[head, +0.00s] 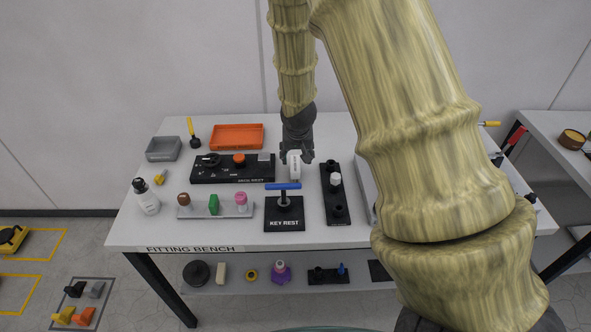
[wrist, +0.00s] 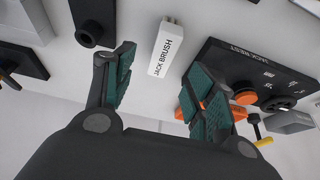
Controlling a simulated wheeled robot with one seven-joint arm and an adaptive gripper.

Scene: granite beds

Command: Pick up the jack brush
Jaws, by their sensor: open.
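The jack brush (wrist: 166,48) is a white block with its name printed along it, seen between and beyond the open fingers in the wrist view. In the head view the jack brush (head: 294,165) is on the fitting bench, just below my gripper and partly hidden by it. My gripper (head: 297,155) points down over the bench, with its fingers close around the brush's far end. In the wrist view my gripper (wrist: 160,95) has its two green-padded fingers spread wide, with nothing between the tips. I cannot tell whether a finger touches the brush.
A black block with round posts (head: 336,194) stands close right. The key rest (head: 284,213) with a blue-handled key is in front.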

